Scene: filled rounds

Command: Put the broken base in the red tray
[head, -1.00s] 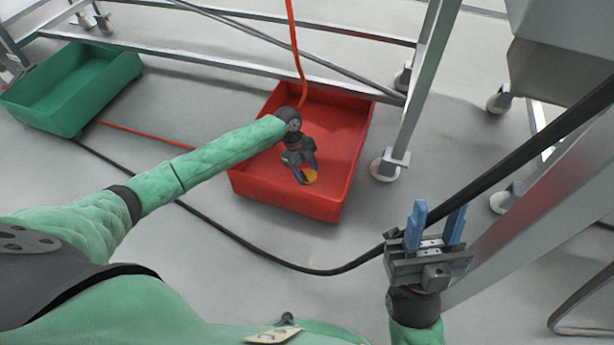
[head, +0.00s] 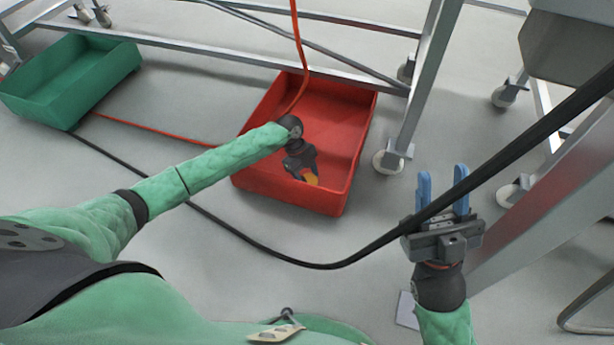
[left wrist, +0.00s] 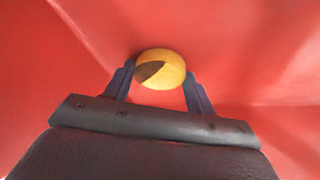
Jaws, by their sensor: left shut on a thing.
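The broken base, a round yellow-tan piece with a dark brown wedge (left wrist: 160,69), is between the fingers of my left gripper (left wrist: 157,85). In the head view only a small orange-yellow part of the broken base (head: 312,179) shows beside my left gripper (head: 304,172). My left gripper is shut on it and points down inside the red tray (head: 342,135). Red tray surfaces fill the left wrist view around it. I cannot tell whether the piece touches the tray floor. My right gripper (head: 442,195) is open and empty at the right, its blue fingers pointing up.
A green tray (head: 75,80) stands at the far left. A black cable (head: 250,240) loops over the floor and rises past my right gripper. Metal frames with castors (head: 388,162) stand behind and to the right.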

